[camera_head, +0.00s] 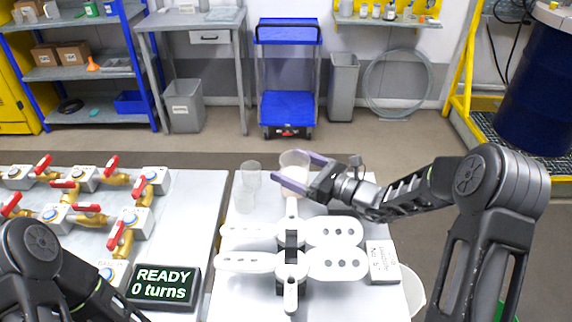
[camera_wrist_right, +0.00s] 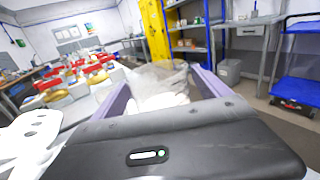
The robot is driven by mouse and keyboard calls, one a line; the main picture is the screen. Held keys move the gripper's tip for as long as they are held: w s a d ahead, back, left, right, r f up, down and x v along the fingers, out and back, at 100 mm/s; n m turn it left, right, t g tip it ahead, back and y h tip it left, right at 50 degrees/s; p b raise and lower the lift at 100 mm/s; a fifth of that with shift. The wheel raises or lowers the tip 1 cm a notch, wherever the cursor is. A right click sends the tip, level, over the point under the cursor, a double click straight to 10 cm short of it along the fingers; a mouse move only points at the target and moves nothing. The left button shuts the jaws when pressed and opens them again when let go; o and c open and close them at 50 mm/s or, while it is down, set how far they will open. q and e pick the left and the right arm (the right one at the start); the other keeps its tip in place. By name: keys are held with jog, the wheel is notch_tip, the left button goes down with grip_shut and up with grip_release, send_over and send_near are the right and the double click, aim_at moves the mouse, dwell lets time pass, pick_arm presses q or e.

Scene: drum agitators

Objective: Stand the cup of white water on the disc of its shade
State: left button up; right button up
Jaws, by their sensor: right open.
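A clear cup with white contents (camera_head: 295,158) stands near the far edge of the right-hand table. In the right wrist view the clear cup (camera_wrist_right: 160,74) shows ahead, with white in its lower part, between the two purple fingers. My right gripper (camera_head: 292,167) is open, with its fingers on either side of the cup; I cannot tell whether they touch it. A second clear vessel (camera_head: 250,173) stands to the left. I cannot make out a disc matching the white. My left arm shows at lower left, but its gripper is out of view.
White paddle-like agitators (camera_head: 292,255) with dark holes fill the middle of the table. A white labelled block (camera_head: 382,262) lies at its right. A display reading "READY 0 turns" (camera_head: 163,284) and red-handled valves (camera_head: 72,198) occupy the left table.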

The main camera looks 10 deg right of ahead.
jog(key=b+v, duration=0.1)
jog(key=v, duration=0.8)
jog(key=shift+s+d, duration=0.1)
jog(key=shift+d, duration=0.05)
jog(key=shift+s+d, duration=0.15)
jog(key=shift+s, duration=0.1)
jog(key=shift+r, duration=0.15)
